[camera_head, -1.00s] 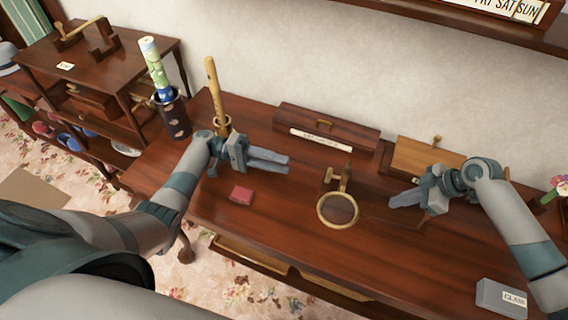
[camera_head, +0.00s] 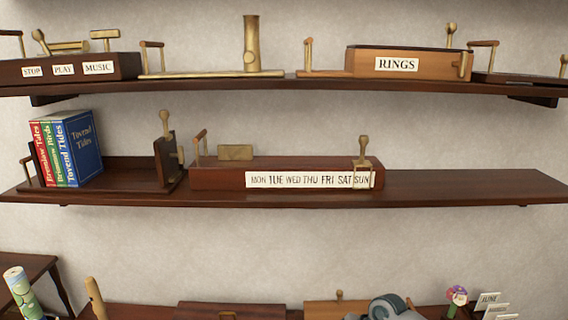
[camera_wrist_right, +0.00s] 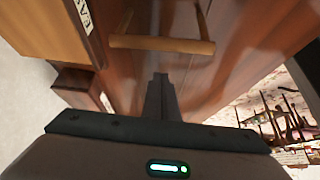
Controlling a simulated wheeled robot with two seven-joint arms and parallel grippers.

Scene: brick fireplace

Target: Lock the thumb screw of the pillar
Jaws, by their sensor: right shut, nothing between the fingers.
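A brass pillar (camera_head: 251,44) stands upright on a flat brass base on the top shelf, left of the RINGS box. A slot or dark mark shows low on its front; I cannot make out a thumb screw on it. My right gripper (camera_wrist_right: 160,78) is shut and empty in the right wrist view, with its fingertips just below a wooden bar handle. My left gripper is out of the picture.
The top shelf also holds a music box (camera_head: 75,68) and the RINGS box (camera_head: 405,63). The middle shelf holds books (camera_head: 68,148) and a weekday box (camera_head: 225,178); its right end is clear. A wooden bar handle (camera_wrist_right: 160,44) is close to my right fingers.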

